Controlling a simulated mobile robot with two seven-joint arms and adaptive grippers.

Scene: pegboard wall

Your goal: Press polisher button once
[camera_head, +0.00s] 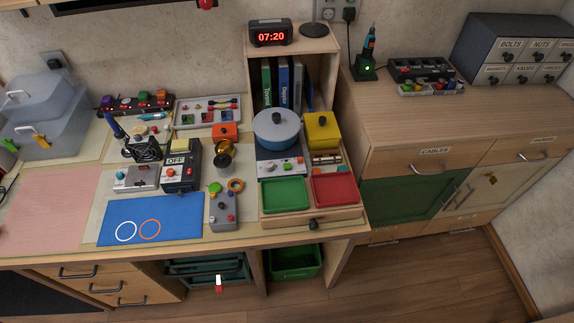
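A dark box with a white "OFF" label (177,160) stands on the workbench left of centre. It has a pale yellow block at its top end and a small red part on its lower front. It may be the polisher, but no label confirms this. A grey box with coloured buttons (222,210) stands to its lower right, and a flat grey device with a small red button (136,179) lies to its left. Neither of my grippers shows in the head view.
A blue mat with two rings (180,218) lies in front of the devices. The pink mat (45,212) is bare. A wooden cabinet (430,120) stands at right.

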